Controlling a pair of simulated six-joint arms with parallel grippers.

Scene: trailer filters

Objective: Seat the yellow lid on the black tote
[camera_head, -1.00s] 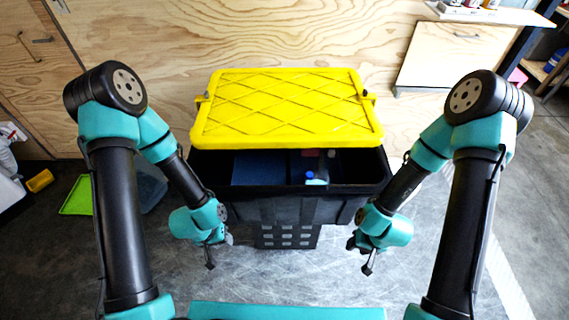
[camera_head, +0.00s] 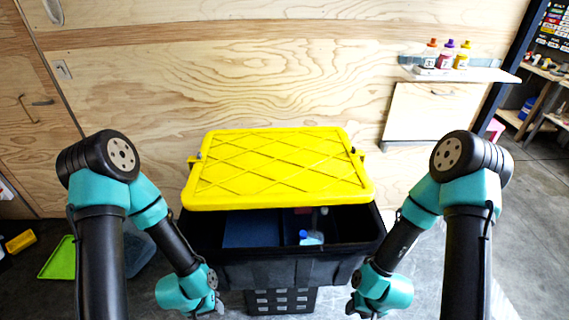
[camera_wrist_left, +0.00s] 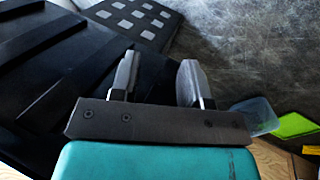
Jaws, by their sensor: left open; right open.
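The yellow lid (camera_head: 275,170) lies over the back part of the black tote (camera_head: 320,270) and is set back from its front rim. The tote's front opening shows, with a dark blue item (camera_head: 252,230) and a blue-capped item (camera_head: 311,238) inside. The rear of the tote is hidden under the lid. My left gripper (camera_head: 213,308) is low beside the tote's front left. In the left wrist view its two fingers (camera_wrist_left: 158,80) are apart and empty, with the tote's dark wall (camera_wrist_left: 50,75) to the left. My right gripper (camera_head: 360,312) is low at the front right, partly cut off.
A dark support with square holes (camera_head: 280,300) stands under the tote. Behind is a plywood wall (camera_head: 250,75) with a shelf (camera_head: 465,73) holding several bottles. A green tray (camera_head: 58,258) and a yellow item (camera_head: 20,241) lie on the floor at left.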

